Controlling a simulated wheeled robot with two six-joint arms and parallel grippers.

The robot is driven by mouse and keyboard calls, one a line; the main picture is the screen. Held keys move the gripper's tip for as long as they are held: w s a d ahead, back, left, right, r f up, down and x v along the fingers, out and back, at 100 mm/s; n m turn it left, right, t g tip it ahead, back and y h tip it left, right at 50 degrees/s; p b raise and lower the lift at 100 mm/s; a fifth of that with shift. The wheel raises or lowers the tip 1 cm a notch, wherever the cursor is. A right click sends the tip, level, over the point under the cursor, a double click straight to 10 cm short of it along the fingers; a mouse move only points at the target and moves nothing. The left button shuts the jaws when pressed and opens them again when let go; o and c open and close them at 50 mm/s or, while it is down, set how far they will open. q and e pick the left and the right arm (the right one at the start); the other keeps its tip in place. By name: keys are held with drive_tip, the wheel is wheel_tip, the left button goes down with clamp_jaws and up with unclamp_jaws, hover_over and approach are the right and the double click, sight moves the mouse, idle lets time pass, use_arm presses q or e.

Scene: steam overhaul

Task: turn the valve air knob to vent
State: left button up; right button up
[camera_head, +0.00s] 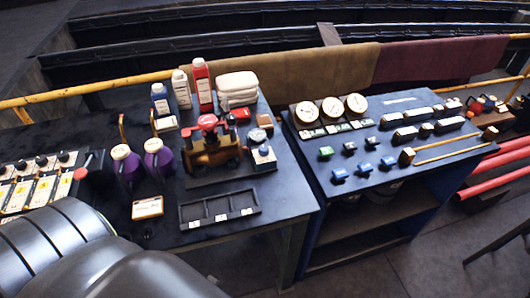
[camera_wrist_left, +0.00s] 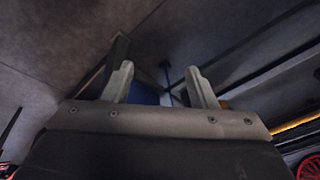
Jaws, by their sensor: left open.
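A control panel (camera_head: 36,181) with several black knobs and yellow and white labels lies at the left edge of the near table in the head view. A red-tipped lever (camera_head: 82,173) stands at its right end. A small white block with a dark knob on top (camera_head: 263,157) sits right of the brass and brown model engine (camera_head: 213,153). I cannot tell which knob is the valve air knob; labels are too small to read. My left gripper (camera_wrist_left: 162,88) is open and empty in the left wrist view, facing floor and dark beams. It is hidden in the head view; only my arm shows.
Two purple jugs (camera_head: 159,158), bottles (camera_head: 202,86) and folded white cloths (camera_head: 237,90) stand around the engine. An empty black divided tray (camera_head: 219,208) lies in front. A blue bench (camera_head: 395,183) with three gauges (camera_head: 332,110) stands to the right.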

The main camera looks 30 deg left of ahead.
use_arm(q)
drive_tip(key=w+d+r+t+p, duration=0.1)
drive_tip(key=w+r+p, duration=0.15)
drive_tip(key=r, duration=1.15)
drive_tip(key=w+r+p, duration=0.2)
drive_tip(key=w+r, duration=0.2)
drive_tip(key=r, duration=1)
drive_tip(key=shift+g, duration=0.4)
drive_tip(key=w, duration=0.6)
drive_tip(key=w+a, duration=0.1)
drive_tip(key=w, duration=0.2)
drive_tip(key=shift+w+r, duration=0.4)
drive_tip(key=w+a+r+g, duration=0.1)
drive_tip(key=w+a+r, duration=0.1)
drive_tip(key=w, duration=0.7)
wheel_tip(320, 180, up, 16)
drive_tip(key=n+g+h, duration=0.1)
drive_tip(key=n, duration=0.2)
hover_over(264, 148)
wheel_tip(264, 148, down, 18)
drive_tip(key=b, duration=0.4)
drive_tip(key=shift+w+r, duration=0.1)
drive_tip(key=shift+r, duration=0.1)
